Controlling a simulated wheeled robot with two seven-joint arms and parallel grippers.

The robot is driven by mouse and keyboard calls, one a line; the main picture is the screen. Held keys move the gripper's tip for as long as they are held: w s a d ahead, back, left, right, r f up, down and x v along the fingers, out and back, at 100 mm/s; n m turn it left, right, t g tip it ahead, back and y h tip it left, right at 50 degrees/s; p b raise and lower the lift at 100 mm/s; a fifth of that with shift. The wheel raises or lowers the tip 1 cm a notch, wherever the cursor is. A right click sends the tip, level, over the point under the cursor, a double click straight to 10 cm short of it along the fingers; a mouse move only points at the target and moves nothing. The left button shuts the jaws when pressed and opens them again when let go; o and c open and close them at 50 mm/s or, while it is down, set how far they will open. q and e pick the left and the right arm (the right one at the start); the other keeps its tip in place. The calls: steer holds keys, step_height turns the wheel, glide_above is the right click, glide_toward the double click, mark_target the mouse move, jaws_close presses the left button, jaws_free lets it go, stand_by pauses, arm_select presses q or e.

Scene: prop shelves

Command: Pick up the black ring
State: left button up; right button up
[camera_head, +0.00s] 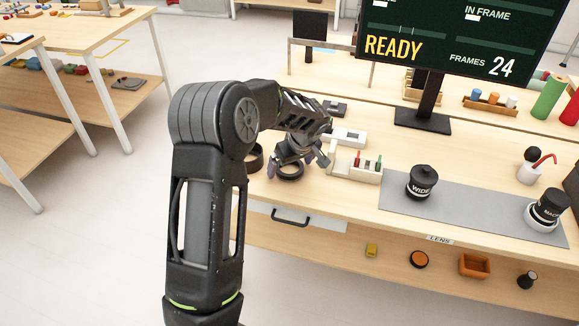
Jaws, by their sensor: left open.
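A black ring (290,173) lies on the light wood tabletop (340,212) near its front left part. My left gripper (296,164) is open just above and around this ring, with a fingertip toward each side. I cannot tell whether the fingers touch it. Another dark ring-shaped thing (254,158) stands to the left, partly hidden behind my left arm. My right gripper is not in view.
Close to the right of the gripper is a small wooden holder (357,168) with red and green pieces. A white box (346,138) is behind. A grey mat (468,209) bears a "WIDE" lens (421,182) and another lens (548,207). A monitor (458,36) stands at the back.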

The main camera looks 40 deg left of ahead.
arm_select(q)
steer(key=shift+c, duration=0.6)
steer(key=c, duration=1.3)
step_height(320, 180, up, 10)
steer(key=shift+f+b, duration=0.1)
steer(key=shift+b, duration=0.5)
